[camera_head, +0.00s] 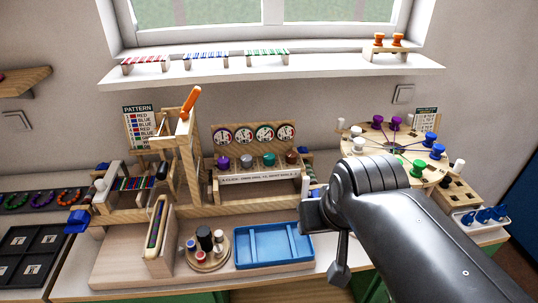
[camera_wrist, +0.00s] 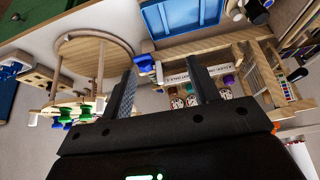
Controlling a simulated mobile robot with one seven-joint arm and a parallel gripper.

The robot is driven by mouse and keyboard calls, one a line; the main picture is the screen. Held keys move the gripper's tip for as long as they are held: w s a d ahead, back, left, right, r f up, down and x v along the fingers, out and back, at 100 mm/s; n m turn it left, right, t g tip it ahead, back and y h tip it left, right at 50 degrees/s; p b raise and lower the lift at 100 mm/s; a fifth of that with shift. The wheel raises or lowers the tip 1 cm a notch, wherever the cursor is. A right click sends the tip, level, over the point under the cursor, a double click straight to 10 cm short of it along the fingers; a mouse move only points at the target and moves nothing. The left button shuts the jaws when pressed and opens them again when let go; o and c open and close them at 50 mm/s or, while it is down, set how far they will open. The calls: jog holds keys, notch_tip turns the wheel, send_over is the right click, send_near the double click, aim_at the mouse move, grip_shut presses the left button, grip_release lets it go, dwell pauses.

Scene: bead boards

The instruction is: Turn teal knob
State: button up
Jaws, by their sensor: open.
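The teal knob (camera_head: 268,160) is third from the left in a row on the wooden dial panel in the head view, below a round dial. A purple knob (camera_head: 222,162) and a grey knob (camera_head: 245,160) are to its left, a brown knob (camera_head: 292,158) to its right. My gripper (camera_wrist: 160,68) is open and empty, with two dark fingers apart in the wrist view. It is to the right of and nearer than the panel, not touching the knob.
A blue tray (camera_head: 273,263) lies before the panel. A wooden post with an orange handle (camera_head: 190,102) stands left of it. A round pegged board (camera_head: 362,150) stands to the right. A white shelf (camera_head: 205,74) runs above. Air in front of the knobs looks clear.

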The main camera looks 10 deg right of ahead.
jog(key=w+r+m+g, duration=0.1)
jog(key=w+r+g, duration=0.1)
jog(key=w+r, duration=0.5)
jog(key=m+g, duration=0.4)
jog(key=m, duration=0.1)
send_over(269, 156)
notch_tip(269, 156, down, 7)
notch_tip(269, 156, down, 10)
jog(key=shift+w+r, duration=0.1)
jog(key=c, duration=1)
jog(key=shift+o, duration=0.2)
